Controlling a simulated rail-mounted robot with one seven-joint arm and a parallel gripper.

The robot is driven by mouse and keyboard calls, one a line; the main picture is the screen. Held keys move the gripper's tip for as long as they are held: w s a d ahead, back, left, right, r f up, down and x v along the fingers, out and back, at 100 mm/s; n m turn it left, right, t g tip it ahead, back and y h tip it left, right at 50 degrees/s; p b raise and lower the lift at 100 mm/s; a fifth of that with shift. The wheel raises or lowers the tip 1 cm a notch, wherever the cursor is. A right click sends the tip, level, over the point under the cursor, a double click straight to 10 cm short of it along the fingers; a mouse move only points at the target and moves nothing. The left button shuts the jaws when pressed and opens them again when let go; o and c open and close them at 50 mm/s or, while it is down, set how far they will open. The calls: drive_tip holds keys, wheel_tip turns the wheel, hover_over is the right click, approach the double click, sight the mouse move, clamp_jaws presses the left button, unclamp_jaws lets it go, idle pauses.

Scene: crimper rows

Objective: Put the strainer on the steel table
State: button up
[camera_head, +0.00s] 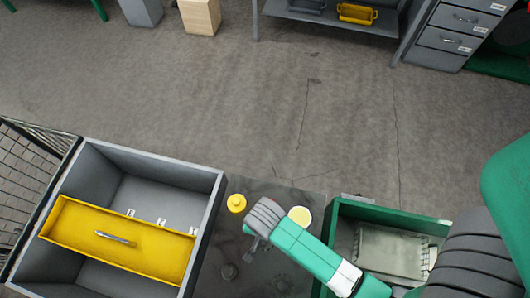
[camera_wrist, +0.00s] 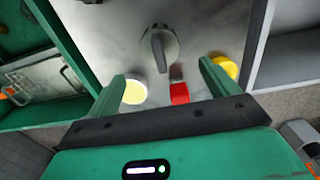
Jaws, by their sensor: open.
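I cannot tell for sure which thing is the strainer. A grey round piece with a raised handle (camera_wrist: 160,48) lies on the grey metal tabletop (camera_wrist: 105,38), beyond my fingertips in the wrist view. A pale boxy piece with a wire handle (camera_head: 390,252) lies inside the green bin (camera_head: 345,225); it also shows in the wrist view (camera_wrist: 48,82). My gripper (camera_head: 250,240) is over the tabletop between the bins. In the wrist view its two green fingers (camera_wrist: 165,82) are apart, with a small red piece (camera_wrist: 179,93) showing between them. Nothing is held.
A yellow round piece (camera_head: 236,203) and a pale yellow one (camera_head: 299,216) stand on the tabletop near my gripper. A grey bin (camera_head: 216,205) with a yellow handled tray (camera_head: 85,232) stands at left. A shelf (camera_head: 320,15) and drawer cabinet (camera_head: 455,35) stand across open floor.

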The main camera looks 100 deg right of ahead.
drive_tip(key=shift+r, duration=0.7)
drive_tip(key=w+d+r+n+t+h, duration=0.2)
drive_tip(key=w+d+r, duration=0.1)
drive_tip(key=w+r, duration=0.3)
drive_tip(key=w+d+r+n+t+h, duration=0.1)
drive_tip(key=w+d+r+n+t, duration=0.15)
drive_tip(key=w+r, duration=0.4)
drive_tip(key=w+a+r+n+t+h, duration=0.2)
drive_tip(key=w+r+n+t, duration=0.35)
drive_tip(key=w+r, duration=0.95)
drive_tip(key=w+a+r+n+t, duration=0.2)
drive_tip(key=w+a+r+t, duration=0.15)
drive_tip(key=r, duration=0.45)
drive_tip(key=w+a+r+n+t, duration=0.2)
drive_tip(key=w+a+r+n, duration=0.15)
drive_tip(key=r, duration=0.55)
drive_tip(key=s+a+r+n+t+y, duration=0.1)
drive_tip(key=s+a+r+n+t, duration=0.1)
drive_tip(key=a+r, duration=0.3)
drive_tip(key=s+a+r+n+t+y, duration=0.2)
drive_tip(key=a+r+n+t, duration=0.1)
drive_tip(key=r, duration=0.9)
drive_tip(key=s+a+r+n+t+y, duration=0.2)
drive_tip(key=s+a+r+t, duration=0.1)
drive_tip(key=a+r, duration=0.4)
wheel_tip(320, 180, up, 2)
drive_tip(key=shift+r+t, duration=0.1)
drive_tip(key=shift+t, duration=0.65)
